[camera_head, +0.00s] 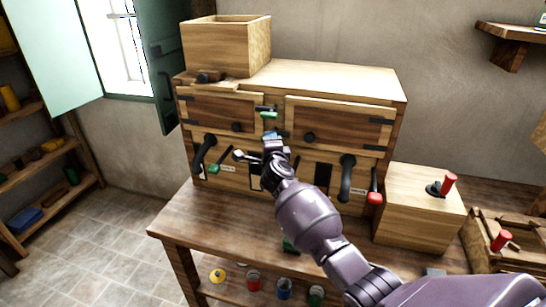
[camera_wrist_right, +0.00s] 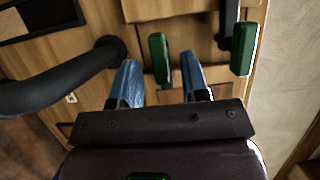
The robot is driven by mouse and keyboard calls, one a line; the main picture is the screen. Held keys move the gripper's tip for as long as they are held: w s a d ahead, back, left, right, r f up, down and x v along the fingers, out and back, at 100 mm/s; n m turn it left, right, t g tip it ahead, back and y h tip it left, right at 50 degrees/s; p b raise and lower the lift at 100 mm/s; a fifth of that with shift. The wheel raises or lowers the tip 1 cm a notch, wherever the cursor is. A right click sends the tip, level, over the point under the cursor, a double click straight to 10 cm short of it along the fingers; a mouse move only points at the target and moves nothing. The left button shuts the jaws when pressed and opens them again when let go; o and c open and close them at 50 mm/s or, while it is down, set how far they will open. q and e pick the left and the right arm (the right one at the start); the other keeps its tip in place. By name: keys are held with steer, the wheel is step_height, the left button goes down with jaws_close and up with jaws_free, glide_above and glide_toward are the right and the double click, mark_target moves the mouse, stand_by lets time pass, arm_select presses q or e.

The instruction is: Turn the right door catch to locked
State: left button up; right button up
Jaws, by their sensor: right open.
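A wooden cabinet (camera_head: 335,82) with two dark-panelled doors stands on a table. The right door (camera_head: 335,123) looks closed and has a round black knob. A catch with a green grip (camera_head: 267,113) sits between the doors; a second dark catch part just below it is mostly hidden by my right gripper (camera_head: 272,138). In the right wrist view my right gripper (camera_wrist_right: 162,88) is open, with blue fingertips. A green grip (camera_wrist_right: 160,60) shows in the gap between them; I cannot tell if they touch it. Another green grip (camera_wrist_right: 244,48) is to its right. My left gripper is out of view.
Black curved handles (camera_head: 347,178) stick out below the doors. A green lever (camera_head: 214,168) and a red lever (camera_head: 375,190) flank my arm. A wooden box (camera_head: 226,45) sits on top; a block with a red-handled lever (camera_head: 447,185) stands at right.

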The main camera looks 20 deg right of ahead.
steer(key=v, duration=0.8)
steer(key=shift+s, duration=0.25)
steer(key=s+a+r+n+t+y, duration=0.5)
steer(key=n+y, duration=0.4)
steer(key=n, duration=0.4)
arm_select(q)
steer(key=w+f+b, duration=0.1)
steer(key=b, duration=0.1)
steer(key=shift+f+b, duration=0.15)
steer(key=shift+b, duration=0.25)
arm_select(e)
steer(key=s+d+f+n+g+h, duration=0.1)
steer(key=s+d+f+n+g, duration=0.1)
steer(key=s+f, duration=0.8)
steer(key=s+d+f+n+g+h, duration=0.2)
steer(key=s+d+f+g, duration=0.3)
steer(key=s+f, duration=0.6)
steer(key=s+d+f+n+g+h, duration=0.2)
steer(key=s+d+f+n+g, duration=0.2)
steer(key=s+f, duration=0.6)
steer(key=shift+s+d+f, duration=0.3)
steer(key=shift+s+f, duration=0.1)
steer(key=shift+s, duration=0.2)
